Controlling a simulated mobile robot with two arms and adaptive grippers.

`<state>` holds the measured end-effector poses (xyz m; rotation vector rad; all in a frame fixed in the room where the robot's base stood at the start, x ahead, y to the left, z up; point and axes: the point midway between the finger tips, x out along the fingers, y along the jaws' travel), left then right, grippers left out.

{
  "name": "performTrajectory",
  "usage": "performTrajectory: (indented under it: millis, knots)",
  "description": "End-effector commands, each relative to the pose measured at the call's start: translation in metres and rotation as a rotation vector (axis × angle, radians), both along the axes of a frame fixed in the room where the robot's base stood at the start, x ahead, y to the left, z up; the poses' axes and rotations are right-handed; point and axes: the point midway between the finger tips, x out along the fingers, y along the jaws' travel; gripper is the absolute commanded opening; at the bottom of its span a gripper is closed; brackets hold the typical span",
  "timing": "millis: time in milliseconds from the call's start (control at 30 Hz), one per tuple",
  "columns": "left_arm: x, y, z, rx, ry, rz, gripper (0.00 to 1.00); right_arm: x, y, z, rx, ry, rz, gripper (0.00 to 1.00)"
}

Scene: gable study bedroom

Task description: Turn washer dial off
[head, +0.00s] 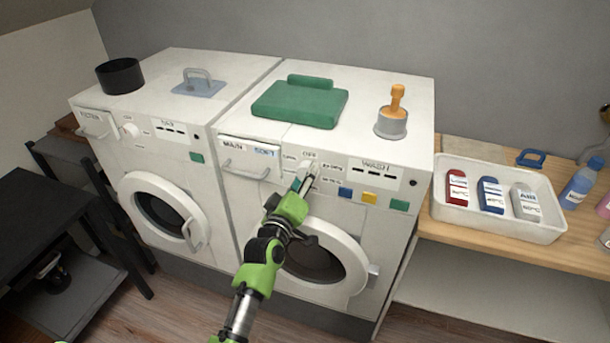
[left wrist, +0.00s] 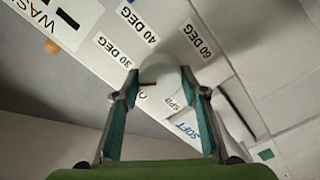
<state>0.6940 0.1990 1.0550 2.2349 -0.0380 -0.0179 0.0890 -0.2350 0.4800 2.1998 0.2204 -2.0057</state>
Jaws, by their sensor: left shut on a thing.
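The washer (head: 400,250) is the right white machine, labelled WASH on its front panel. Its round white dial (head: 309,168) sits on that panel, partly covered by my left gripper (head: 307,183). In the left wrist view the dial (left wrist: 163,72) is between the two fingers of my left gripper (left wrist: 160,88), which is shut on it. A dark red pointer line (left wrist: 148,84) on the dial points left in that view, near a partly hidden label starting with O. Labels 30 DEG, 40 DEG, 60 DEG and SPIN surround it. My right gripper is not in view.
A second machine (head: 163,215) stands to the left. On the washer top are a green folded item (head: 299,103) and an orange-handled thing in a grey cup (head: 392,122). A dark table stands at left.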

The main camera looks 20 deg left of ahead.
Motion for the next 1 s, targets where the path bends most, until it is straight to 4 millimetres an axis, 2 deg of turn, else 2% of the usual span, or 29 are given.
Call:
performTrajectory:
  millis: [500,733,1000]
  knots:
    - [-0.0003,-0.0008,-0.0017,-0.460,0.020,-0.001,0.18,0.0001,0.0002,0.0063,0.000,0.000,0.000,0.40]
    - [-0.0003,-0.0007,-0.0017,-0.593,0.024,-0.001,0.18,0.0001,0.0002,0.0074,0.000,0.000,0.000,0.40]
    - [-0.0002,-0.0009,-0.0018,-0.667,0.027,-0.001,0.18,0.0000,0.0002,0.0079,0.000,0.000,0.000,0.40]
